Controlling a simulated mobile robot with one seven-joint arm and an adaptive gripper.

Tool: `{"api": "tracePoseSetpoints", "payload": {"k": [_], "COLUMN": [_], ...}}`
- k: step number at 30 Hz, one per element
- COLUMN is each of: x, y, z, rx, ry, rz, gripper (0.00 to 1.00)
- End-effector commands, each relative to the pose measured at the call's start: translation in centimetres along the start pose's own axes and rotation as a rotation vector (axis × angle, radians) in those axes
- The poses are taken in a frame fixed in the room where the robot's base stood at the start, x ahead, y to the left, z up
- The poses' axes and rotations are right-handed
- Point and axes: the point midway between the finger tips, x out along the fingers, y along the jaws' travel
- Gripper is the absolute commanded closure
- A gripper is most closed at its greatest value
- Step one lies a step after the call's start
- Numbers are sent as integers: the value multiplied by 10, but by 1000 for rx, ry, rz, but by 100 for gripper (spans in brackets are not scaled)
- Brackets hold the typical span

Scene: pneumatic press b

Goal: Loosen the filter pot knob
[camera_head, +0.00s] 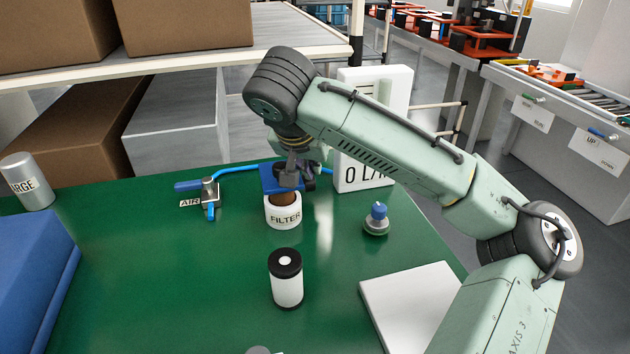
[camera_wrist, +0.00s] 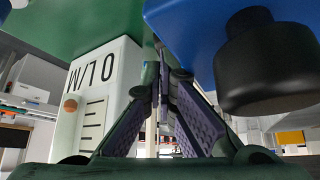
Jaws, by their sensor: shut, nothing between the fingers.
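The filter unit stands at the back of the green bench, with a blue block (camera_head: 268,180) on top, a brown section beneath and a white ring labelled FILTER (camera_head: 283,213). In the wrist view the blue block (camera_wrist: 195,25) is close, with a black round knob (camera_wrist: 265,65) on it at the right. I cannot tell whether this is the filter pot knob. My gripper (camera_head: 289,181) is over the filter unit and partly covers the block. In the wrist view my gripper (camera_wrist: 160,55) is shut and empty, its tips beside the blue block, left of the black knob.
A white flow meter (camera_head: 372,130) stands close behind, and fills the left of the wrist view (camera_wrist: 95,90). A blue hose (camera_head: 240,172) runs to the AIR valve (camera_head: 209,192). A black-capped white cylinder (camera_head: 287,285), a blue-topped fitting (camera_head: 377,218) and a white plate (camera_head: 415,300) are in front.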

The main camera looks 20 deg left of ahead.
Motion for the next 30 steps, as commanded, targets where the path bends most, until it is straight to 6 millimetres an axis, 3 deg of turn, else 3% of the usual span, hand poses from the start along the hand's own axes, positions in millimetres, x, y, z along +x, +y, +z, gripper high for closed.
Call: {"api": "tracePoseSetpoints", "payload": {"k": [30], "x": [-6], "y": [-1], "z": [-6], "rx": [1], "ry": [1], "rz": [-2], "gripper": [100]}}
